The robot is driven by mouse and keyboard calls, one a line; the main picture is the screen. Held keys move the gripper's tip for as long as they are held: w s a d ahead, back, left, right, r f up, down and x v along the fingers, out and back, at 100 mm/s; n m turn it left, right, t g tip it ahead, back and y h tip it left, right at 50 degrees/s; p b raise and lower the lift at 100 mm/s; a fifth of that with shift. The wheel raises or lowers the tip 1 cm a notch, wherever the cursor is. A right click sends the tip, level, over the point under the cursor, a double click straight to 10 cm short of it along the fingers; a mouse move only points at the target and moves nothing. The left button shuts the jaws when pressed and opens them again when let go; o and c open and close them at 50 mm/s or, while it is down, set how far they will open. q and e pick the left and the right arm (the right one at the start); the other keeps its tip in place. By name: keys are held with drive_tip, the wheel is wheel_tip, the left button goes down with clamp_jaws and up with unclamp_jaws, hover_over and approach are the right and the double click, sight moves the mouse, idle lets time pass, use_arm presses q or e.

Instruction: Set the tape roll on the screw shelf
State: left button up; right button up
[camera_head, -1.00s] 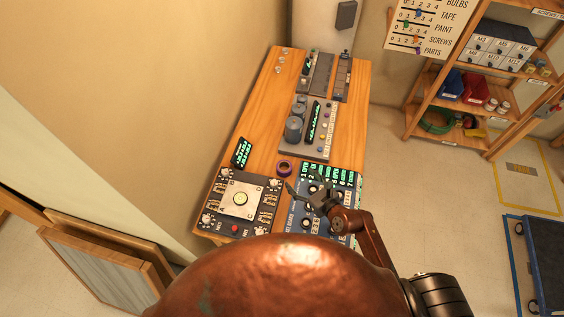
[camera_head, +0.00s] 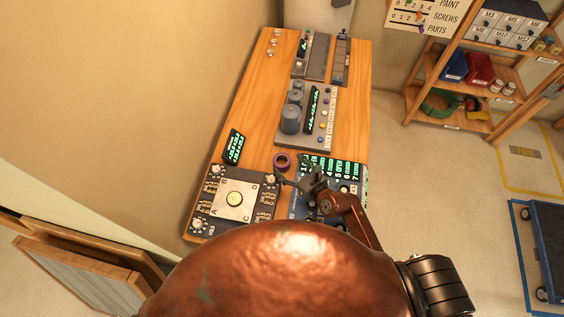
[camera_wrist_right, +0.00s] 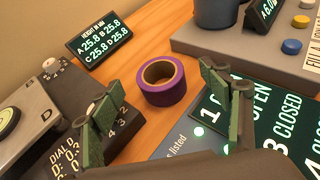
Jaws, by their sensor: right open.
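The purple tape roll (camera_head: 281,162) lies flat on the wooden bench, between the dial panel and the blue board with green readouts. My right gripper (camera_head: 284,180) is just on the near side of it. In the right wrist view the roll (camera_wrist_right: 164,94) sits ahead of and between the two spread fingers (camera_wrist_right: 158,112), which are open and empty; it is apart from them. A wooden rack (camera_head: 428,108) stands at the upper right, with a cabinet of drawers labelled M3, M5 and similar (camera_head: 508,27) on an upper level. My left gripper is out of view.
A tilted height display (camera_head: 233,147) and the dial panel (camera_head: 214,214) flank the roll on the left. A grey unit with cylinders (camera_head: 318,135) stands behind it. Blue (camera_head: 453,66) and red (camera_head: 480,69) bins fill a lower rack level. Floor lies between bench and rack.

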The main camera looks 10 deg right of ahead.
sight(279, 157)
drive_tip(key=x, duration=0.5)
drive_tip(key=shift+w+a+f, duration=0.1)
drive_tip(key=shift+a+f, duration=0.1)
drive_tip(key=shift+f, duration=0.3)
drive_tip(key=shift+c, duration=0.3)
drive_tip(key=c, duration=1.4)
